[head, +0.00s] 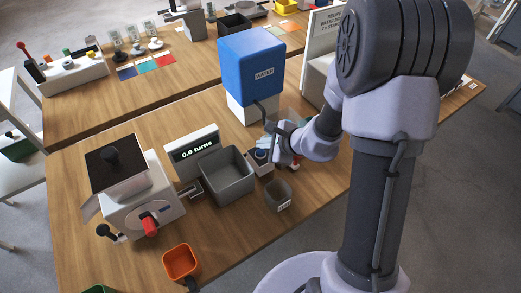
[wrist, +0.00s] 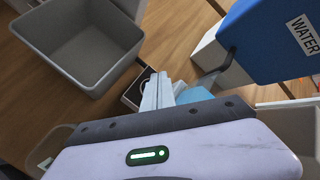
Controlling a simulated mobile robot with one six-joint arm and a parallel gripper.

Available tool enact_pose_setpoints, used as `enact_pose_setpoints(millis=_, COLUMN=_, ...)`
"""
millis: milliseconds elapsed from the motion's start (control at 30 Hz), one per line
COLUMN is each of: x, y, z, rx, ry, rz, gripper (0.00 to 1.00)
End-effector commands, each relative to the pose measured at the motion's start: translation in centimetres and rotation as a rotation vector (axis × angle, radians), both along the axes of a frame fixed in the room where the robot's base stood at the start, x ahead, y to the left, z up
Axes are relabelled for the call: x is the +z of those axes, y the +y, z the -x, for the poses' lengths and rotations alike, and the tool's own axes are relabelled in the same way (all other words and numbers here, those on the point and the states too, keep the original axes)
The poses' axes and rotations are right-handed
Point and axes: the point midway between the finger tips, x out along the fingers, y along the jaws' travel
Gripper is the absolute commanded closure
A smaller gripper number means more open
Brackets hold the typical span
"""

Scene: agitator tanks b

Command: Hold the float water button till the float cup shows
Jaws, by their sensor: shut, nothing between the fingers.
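My gripper (head: 270,151) is shut and points down beside the blue water tank (head: 252,62). In the wrist view, its closed fingers (wrist: 159,88) are at a small dark-topped box (wrist: 137,92), and a pale blue patch shows just right of them. The fingers hide the button, so I cannot tell whether they touch or press it. A small grey cup (head: 279,196) with an unreadable label stands in front of the gripper in the head view; I cannot tell whether it is the float cup. The tank also shows in the wrist view (wrist: 270,45).
A grey open bin (head: 228,177) stands left of the gripper. An orange cup (head: 180,262) is at the front. A white sign board (head: 322,45) stands right of the tank.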

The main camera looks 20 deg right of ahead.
Motion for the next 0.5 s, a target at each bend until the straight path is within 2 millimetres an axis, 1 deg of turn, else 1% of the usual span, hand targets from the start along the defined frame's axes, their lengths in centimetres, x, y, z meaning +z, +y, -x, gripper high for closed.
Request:
enact_pose_setpoints(millis=133, x=0.0, y=0.0, z=0.0, rx=0.000, ry=0.000, rz=0.000, gripper=1.00)
enact_pose_setpoints(millis=233, x=0.4, y=0.0, z=0.0, rx=0.000, ry=0.000, rz=0.000, gripper=1.00)
enact_pose_setpoints(millis=500, x=3.1, y=0.0, z=0.0, rx=0.000, ry=-0.001, rz=-0.001, gripper=1.00)
